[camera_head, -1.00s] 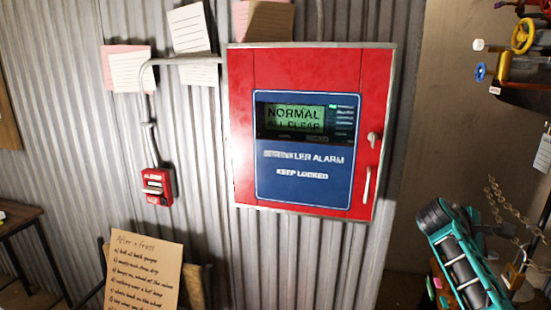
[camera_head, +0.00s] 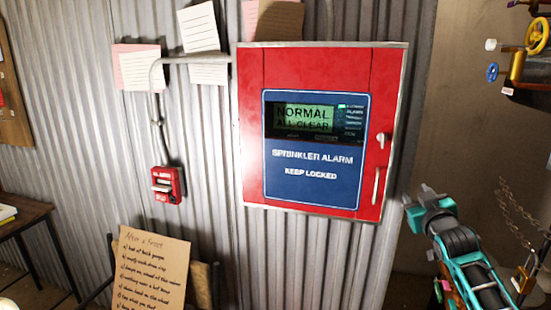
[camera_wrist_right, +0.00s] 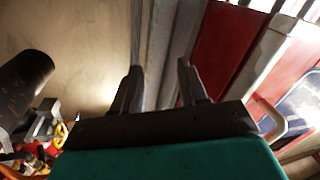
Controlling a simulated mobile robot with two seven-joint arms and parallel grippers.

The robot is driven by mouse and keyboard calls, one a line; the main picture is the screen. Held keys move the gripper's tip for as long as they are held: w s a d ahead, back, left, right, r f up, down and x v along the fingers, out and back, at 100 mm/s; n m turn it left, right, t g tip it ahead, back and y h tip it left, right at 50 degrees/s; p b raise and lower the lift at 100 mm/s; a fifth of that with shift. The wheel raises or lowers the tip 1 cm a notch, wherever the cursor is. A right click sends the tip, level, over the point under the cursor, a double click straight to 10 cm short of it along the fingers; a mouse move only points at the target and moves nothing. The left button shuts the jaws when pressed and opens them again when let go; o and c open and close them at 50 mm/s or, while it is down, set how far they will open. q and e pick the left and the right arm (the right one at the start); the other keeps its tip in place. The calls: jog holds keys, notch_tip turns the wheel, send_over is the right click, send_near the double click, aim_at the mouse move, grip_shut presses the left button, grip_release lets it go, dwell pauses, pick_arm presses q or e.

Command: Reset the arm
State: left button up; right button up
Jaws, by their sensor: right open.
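My right arm comes in at the lower right of the head view, teal and dark grey, with its gripper (camera_head: 424,206) near its upper end. It appears just right of the red sprinkler alarm cabinet (camera_head: 250,130). In the right wrist view the gripper's two dark fingers (camera_wrist_right: 160,82) stand apart with nothing between them. They point towards a bare wall and a grey corrugated edge. Part of the red cabinet (camera_wrist_right: 222,45) shows to their right, with a handle. My left gripper is in neither view.
The cabinet door is shut; its screen (camera_head: 303,118) reads "NORMAL ALL CLEAR". A red call point (camera_head: 166,185) and pinned papers are on the corrugated wall. A handwritten card (camera_head: 152,270) stands below. Valves with a yellow wheel (camera_head: 537,36) and a chain with a padlock (camera_head: 525,275) are at right.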

jog(key=s+a+f+g+y, duration=0.1)
jog(key=s+a+f+g, duration=0.1)
jog(key=s+a+f, duration=0.55)
jog(key=s+a+f+g+y, duration=0.25)
jog(key=s+f, duration=0.55)
jog(key=f, duration=0.6)
jog(key=s+a+f+g, duration=0.1)
jog(key=s+a+f, duration=0.1)
jog(key=s, duration=0.5)
jog(key=s+a+f, duration=0.3)
jog(key=s, duration=0.4)
jog(key=s+a+f+g, duration=0.1)
jog(key=s+a+f, duration=0.1)
jog(key=s, duration=0.6)
jog(key=shift+a+f+g, duration=0.15)
jog(key=shift+f+g, duration=0.2)
jog(key=shift+f, duration=0.3)
